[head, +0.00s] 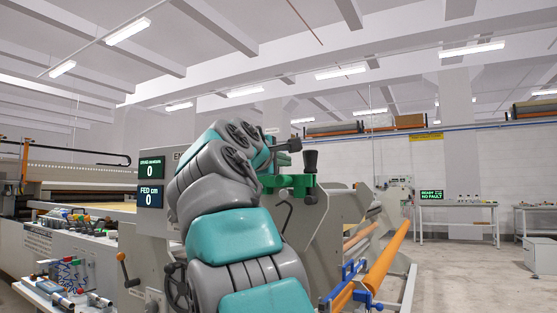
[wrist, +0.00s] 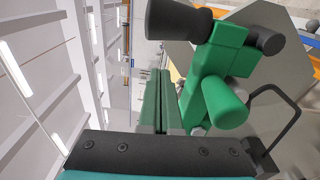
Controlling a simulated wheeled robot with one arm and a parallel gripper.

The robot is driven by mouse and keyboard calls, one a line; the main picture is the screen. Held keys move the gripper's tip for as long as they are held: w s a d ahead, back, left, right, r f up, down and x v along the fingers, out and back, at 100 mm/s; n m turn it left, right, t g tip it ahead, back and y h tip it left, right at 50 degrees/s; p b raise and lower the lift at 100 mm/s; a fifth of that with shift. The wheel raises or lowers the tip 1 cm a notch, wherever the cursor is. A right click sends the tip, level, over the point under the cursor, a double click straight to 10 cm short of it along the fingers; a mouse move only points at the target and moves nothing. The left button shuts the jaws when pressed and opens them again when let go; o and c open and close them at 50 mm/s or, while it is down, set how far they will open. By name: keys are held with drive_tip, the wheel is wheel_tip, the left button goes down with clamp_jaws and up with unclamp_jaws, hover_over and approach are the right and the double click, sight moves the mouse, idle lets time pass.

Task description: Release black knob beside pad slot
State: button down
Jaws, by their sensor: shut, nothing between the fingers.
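The black knob (head: 310,160) stands upright on a green bracket (head: 300,182) at the grey machine's end. In the wrist view the flared black knob (wrist: 178,20) is at the top, joined to the green bracket (wrist: 215,75). A shorter black cylinder (wrist: 265,40) sticks out of the bracket's right side. My gripper (wrist: 160,74) is shut and empty, its two green fingers side by side. The fingers lie left of the bracket and below the knob in that picture, not around it. In the head view my arm hides much of the gripper. I cannot make out a pad slot.
A bent black handle (wrist: 275,110) sits right of the bracket in the wrist view. An orange roller (head: 388,255) and blue fittings (head: 345,285) lie low right of my arm. Two counter displays (head: 150,180) stand left. Open floor lies at the right.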

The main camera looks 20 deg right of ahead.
sight(308, 157)
drive_tip(key=shift+s+d, duration=0.35)
drive_tip(key=shift+s, duration=0.5)
drive_tip(key=shift+s+d, duration=0.3)
drive_tip(key=shift+s, duration=0.5)
drive_tip(key=shift+s+d+r+m+b, duration=0.1)
drive_tip(key=shift+s+d+m+b, duration=0.15)
drive_tip(key=shift+m+b, duration=0.35)
drive_tip(key=shift+s+m, duration=0.1)
drive_tip(key=shift+m, duration=0.3)
drive_tip(key=shift+s+d+m, duration=0.2)
drive_tip(key=shift+m, duration=0.4)
drive_tip(key=shift+s+d+b, duration=0.5)
drive_tip(key=shift+s+b, duration=0.15)
drive_tip(key=shift+b, duration=0.35)
drive_tip(key=s+d+f+m+h+b, duration=0.1)
drive_tip(key=s+d+f+m+b, duration=0.1)
drive_tip(key=s+d+m+b, duration=0.2)
drive_tip(key=shift+s+f+m+b, duration=0.3)
drive_tip(key=shift+s+m+b, duration=0.4)
drive_tip(key=shift+m+b, duration=1.65)
